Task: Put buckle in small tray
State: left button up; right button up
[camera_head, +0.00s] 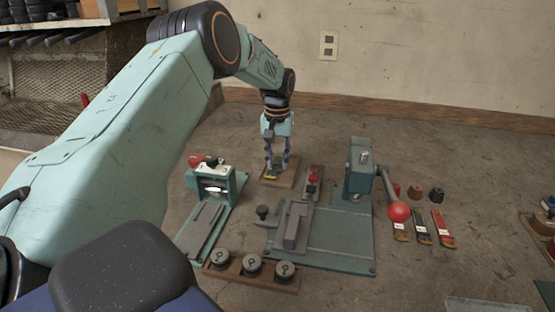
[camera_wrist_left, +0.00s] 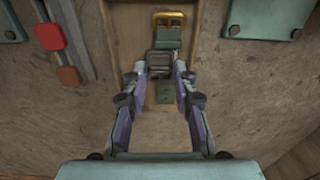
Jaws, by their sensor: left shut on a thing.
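The small tray (camera_head: 284,184) is a brown wooden rectangle on the floor-like grey top, near the middle of the head view. It also shows under my fingers in the wrist view (camera_wrist_left: 120,22). My left gripper (camera_head: 275,168) points down over it; in the wrist view the gripper (camera_wrist_left: 161,73) is shut on the buckle. The buckle (camera_wrist_left: 167,36) has a gold loop at its far end and a green strap-like body; it shows small in the head view (camera_head: 271,178). The fingertips cover its middle. I cannot tell whether it touches the tray bottom. My right gripper is not in view.
A teal press (camera_head: 362,170) with a red-knobbed lever stands right of the tray. A smaller teal device (camera_head: 214,183) stands left. A wooden rack (camera_head: 250,268) with dark round knobs is in front. Several coloured straps (camera_head: 422,227) lie at right.

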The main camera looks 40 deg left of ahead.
aim_at(277, 167)
pick_arm(q)
jog(key=shift+a, duration=0.1)
jog(key=o, duration=0.7)
jog(key=shift+f, duration=0.1)
jog(key=shift+c, duration=0.2)
jog(key=shift+w, duration=0.1)
notch_tip(277, 167, up, 12)
jog(key=p, duration=0.2)
